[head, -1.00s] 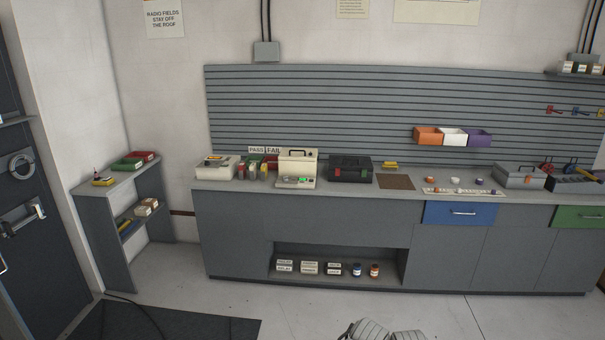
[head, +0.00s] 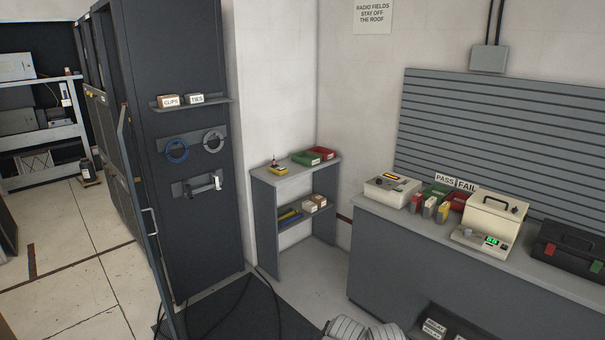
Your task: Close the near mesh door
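The near mesh door (head: 146,215) stands open at the front of the tall dark rack in the head view, seen nearly edge-on, as a narrow dark panel with a pale vertical handle (head: 152,222). Its lower end runs down to the bottom of the picture. Behind it, farther along the rack row, more mesh panelling (head: 105,130) shows at a steep angle. The rack's opening is hidden from this angle. Neither of my grippers can be made out; only ribbed grey parts, apparently mine, show at the bottom edge, well right of the door.
The rack's dark end panel (head: 185,240) carries a small shelf, cable coils and a bracket. A dark mat (head: 235,312) with loose cables lies before it. A low shelf (head: 266,225) and a workbench (head: 395,262) stand right. Tiled floor is open at left.

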